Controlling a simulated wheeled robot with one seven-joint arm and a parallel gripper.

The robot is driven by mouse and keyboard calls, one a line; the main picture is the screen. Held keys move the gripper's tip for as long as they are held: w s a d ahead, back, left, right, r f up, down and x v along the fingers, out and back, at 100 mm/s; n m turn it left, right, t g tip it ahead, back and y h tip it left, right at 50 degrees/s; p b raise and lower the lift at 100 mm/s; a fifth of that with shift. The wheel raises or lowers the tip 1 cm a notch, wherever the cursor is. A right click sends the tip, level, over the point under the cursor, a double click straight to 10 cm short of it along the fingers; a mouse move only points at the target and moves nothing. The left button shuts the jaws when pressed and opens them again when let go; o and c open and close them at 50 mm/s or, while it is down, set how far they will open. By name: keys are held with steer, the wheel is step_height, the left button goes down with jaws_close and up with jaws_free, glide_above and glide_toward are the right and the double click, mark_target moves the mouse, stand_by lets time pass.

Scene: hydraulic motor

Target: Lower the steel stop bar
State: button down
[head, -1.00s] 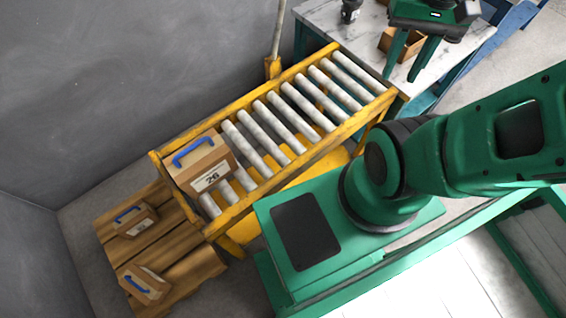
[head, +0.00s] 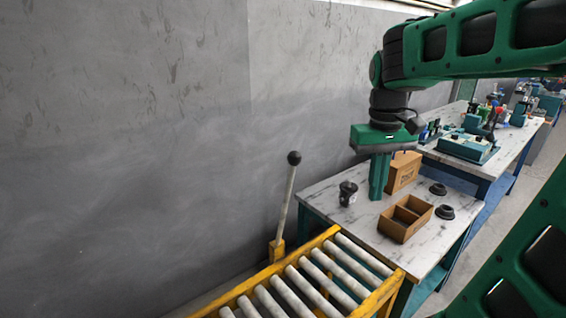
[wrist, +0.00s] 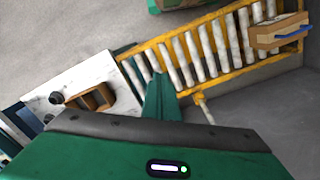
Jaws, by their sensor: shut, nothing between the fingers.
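A pale steel bar (head: 287,205) with a black ball on top stands nearly upright, slightly tilted. It appears to be the stop bar. Its foot sits in a yellow bracket (head: 277,250) on the wall side of the roller conveyor. In the wrist view a short pale bar (wrist: 205,110) sticks out from the conveyor frame. My gripper (head: 376,197) points down above the marble-topped table, right of the bar and apart from it. Its green fingers are together and hold nothing; they also show in the wrist view (wrist: 160,103).
The roller conveyor (head: 318,262) has a yellow frame; the wrist view shows a carton (wrist: 278,34) on it. A grey wall stands behind the bar.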

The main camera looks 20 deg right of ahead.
steer(key=w+a+r+n, duration=0.2)
steer(key=w+a+r, duration=0.1)
steer(key=w, duration=0.5)
steer(key=w+a+r+n, duration=0.2)
steer(key=w+a+r, duration=0.2)
steer(key=w+a, duration=0.2)
steer(key=w+a+r+n, duration=0.2)
steer(key=w+a+r, duration=0.2)
steer(key=w, duration=0.7)
steer(key=shift+a, duration=0.65)
steer(key=shift+f, duration=0.15)
steer(key=s+d+f, duration=0.1)
steer(key=s+f, duration=0.3)
steer(key=f, duration=0.6)
steer(key=shift+f, duration=0.3)
steer(key=shift+s, duration=0.1)
